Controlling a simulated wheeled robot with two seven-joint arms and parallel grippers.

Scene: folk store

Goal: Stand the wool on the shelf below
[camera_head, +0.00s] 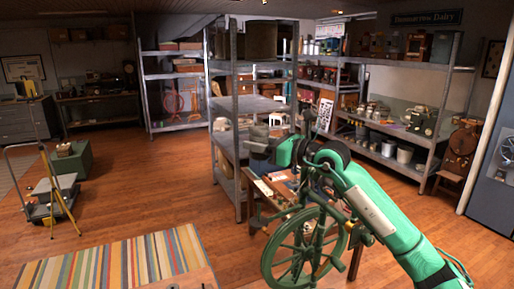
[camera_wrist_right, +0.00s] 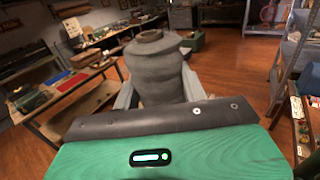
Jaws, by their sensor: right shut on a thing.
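My right gripper (camera_head: 256,150) reaches in from the right in the head view, in front of the metal shelf unit (camera_head: 245,104). In the right wrist view its two light grey fingers (camera_wrist_right: 158,92) are shut on the wool (camera_wrist_right: 158,66), a dark grey, ribbed, bottle-like bundle with a narrower round top. The wool stands roughly upright between the fingers, and its lower end is hidden by the gripper body. The unit has several grey boards, with a lower one (camera_head: 226,186) under the gripper's height. My left gripper is not in view.
A green spoked wheel (camera_head: 283,262) stands in front of the shelf unit, below my right arm. A large dark cylinder (camera_head: 262,40) is on the unit's top. A striped rug (camera_head: 110,265) and clear wooden floor (camera_head: 165,190) lie to the left.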

